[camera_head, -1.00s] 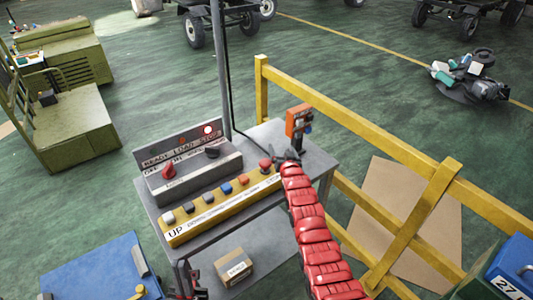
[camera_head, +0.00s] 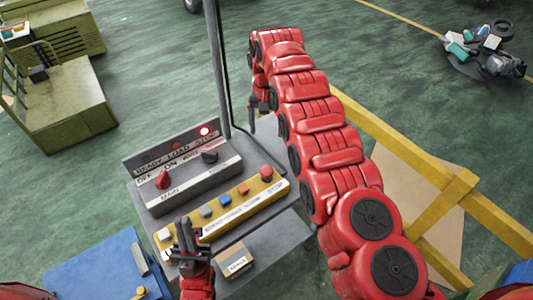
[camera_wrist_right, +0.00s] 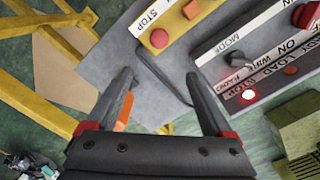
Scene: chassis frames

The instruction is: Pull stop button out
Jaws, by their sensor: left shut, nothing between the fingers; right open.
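The red stop button (camera_head: 266,173) sits at the right end of the yellow button strip (camera_head: 240,197), above a STOP label. In the right wrist view the stop button (camera_wrist_right: 159,38) is in the upper middle, beyond my fingers and apart from them. My right gripper (camera_head: 257,108) is over the far right part of the console, behind the button; the wrist view shows it open (camera_wrist_right: 163,85), with nothing held. My left gripper (camera_head: 184,232) is shut and empty over the strip's left end, hiding some of it. How far the button stands out cannot be told.
The grey switch box (camera_head: 190,180) has a red knob (camera_head: 163,180), a black knob (camera_head: 209,156) and a lit red lamp (camera_head: 204,131). A grey pole (camera_head: 217,70) stands behind it. A small carton (camera_head: 235,260) lies below the strip. Yellow railing (camera_head: 400,155) runs along the right.

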